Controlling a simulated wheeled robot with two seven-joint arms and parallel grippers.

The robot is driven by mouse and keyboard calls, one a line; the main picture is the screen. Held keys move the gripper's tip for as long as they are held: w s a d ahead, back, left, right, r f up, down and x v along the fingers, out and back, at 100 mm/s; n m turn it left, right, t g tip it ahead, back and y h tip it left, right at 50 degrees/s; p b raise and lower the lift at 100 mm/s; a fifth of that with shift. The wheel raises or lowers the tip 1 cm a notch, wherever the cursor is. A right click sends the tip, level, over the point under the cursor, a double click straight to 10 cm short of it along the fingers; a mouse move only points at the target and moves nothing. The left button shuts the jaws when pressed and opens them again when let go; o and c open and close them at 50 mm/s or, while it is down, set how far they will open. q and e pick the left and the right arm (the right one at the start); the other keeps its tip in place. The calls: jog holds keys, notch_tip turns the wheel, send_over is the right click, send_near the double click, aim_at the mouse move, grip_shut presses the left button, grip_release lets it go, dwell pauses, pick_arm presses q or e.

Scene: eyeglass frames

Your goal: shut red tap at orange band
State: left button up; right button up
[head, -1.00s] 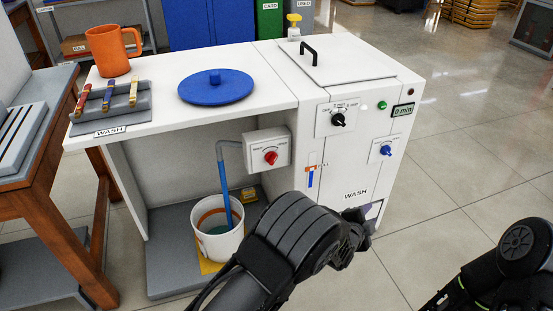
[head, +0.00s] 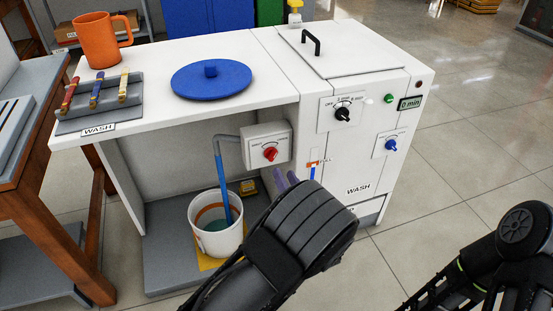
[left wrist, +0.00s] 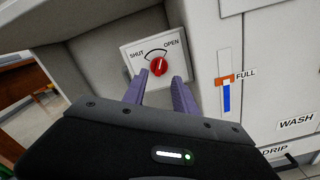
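The red tap (head: 270,153) is a knob on a white box on the washer's side. In the left wrist view the tap (left wrist: 160,67) sits under an arc marked SHUT and OPEN. My left gripper (left wrist: 160,77) is open, its purple fingers pointing at the tap from below, one to each side in that view; contact cannot be told. In the head view its fingers (head: 285,178) show just below the box. A gauge with an orange band (left wrist: 229,79) marked FULL has a blue column up to about the band. My right gripper is out of view.
A blue hose (head: 222,175) runs into a white bucket (head: 218,243) with an orange ring inside and teal liquid below it. The counter holds a blue lid (head: 211,80), an orange mug (head: 96,40) and a grey rack (head: 70,120) with several eyeglass pieces.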

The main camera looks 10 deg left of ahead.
aim_at(275, 156)
pick_arm(q)
jog(key=b+x, duration=0.1)
jog(key=x, duration=0.6)
jog(key=shift+f, duration=0.1)
jog(key=shift+w+a+b, duration=0.3)
jog(key=shift+w, duration=0.1)
jog(key=shift+c, duration=0.3)
grip_shut()
